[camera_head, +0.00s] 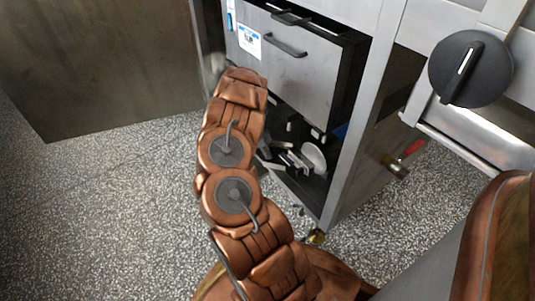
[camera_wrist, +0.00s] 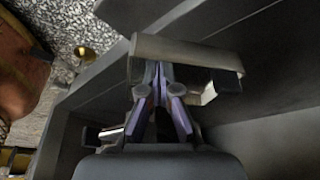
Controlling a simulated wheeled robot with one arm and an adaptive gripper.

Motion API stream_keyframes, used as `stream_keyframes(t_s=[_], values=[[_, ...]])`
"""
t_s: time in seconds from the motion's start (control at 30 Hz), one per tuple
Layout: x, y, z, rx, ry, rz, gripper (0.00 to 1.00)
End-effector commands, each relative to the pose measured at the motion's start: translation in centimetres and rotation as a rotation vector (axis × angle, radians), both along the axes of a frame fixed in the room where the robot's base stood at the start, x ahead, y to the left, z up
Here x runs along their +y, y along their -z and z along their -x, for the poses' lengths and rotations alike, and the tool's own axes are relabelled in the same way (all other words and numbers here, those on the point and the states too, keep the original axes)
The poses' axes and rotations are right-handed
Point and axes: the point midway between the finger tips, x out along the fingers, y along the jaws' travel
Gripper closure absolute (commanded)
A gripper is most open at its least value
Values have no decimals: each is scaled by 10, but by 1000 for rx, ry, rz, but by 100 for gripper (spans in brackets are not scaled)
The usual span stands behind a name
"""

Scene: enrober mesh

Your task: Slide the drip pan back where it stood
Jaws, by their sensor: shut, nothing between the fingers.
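My gripper (camera_wrist: 156,75) shows in the wrist view with its two slim purple-grey fingers drawn together. Their tips are close to a pale grey bar (camera_wrist: 185,50) with a bent end, which lies across the picture just beyond them. I cannot tell whether the tips touch it, or whether it belongs to the drip pan. In the head view my copper arm reaches up to the cabinet, and I cannot make out the gripper's fingers there. No drip pan can be told for certain in the head view; the cabinet's dark lower opening (camera_head: 316,184) is partly hidden by my arm.
A grey drawer front (camera_head: 300,75) with a dark handle (camera_head: 286,45) stands out from the cabinet above the opening. A black knob (camera_head: 470,68) and a red-handled valve (camera_head: 400,160) are to the right. The speckled floor (camera_head: 120,200) at left is clear.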

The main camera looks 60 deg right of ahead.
Motion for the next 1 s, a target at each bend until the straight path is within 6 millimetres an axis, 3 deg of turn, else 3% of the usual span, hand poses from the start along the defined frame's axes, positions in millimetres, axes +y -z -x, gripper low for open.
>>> stream_keyframes(t_s=[0.27, 0.47, 0.8, 1.0], values=[[0, -3, 0, -2, 1, 1, 100], [2, -18, -4, -4, 1, 2, 100], [13, -74, -16, -4, -1, 2, 100], [18, -93, -20, -1, -2, 0, 100]])
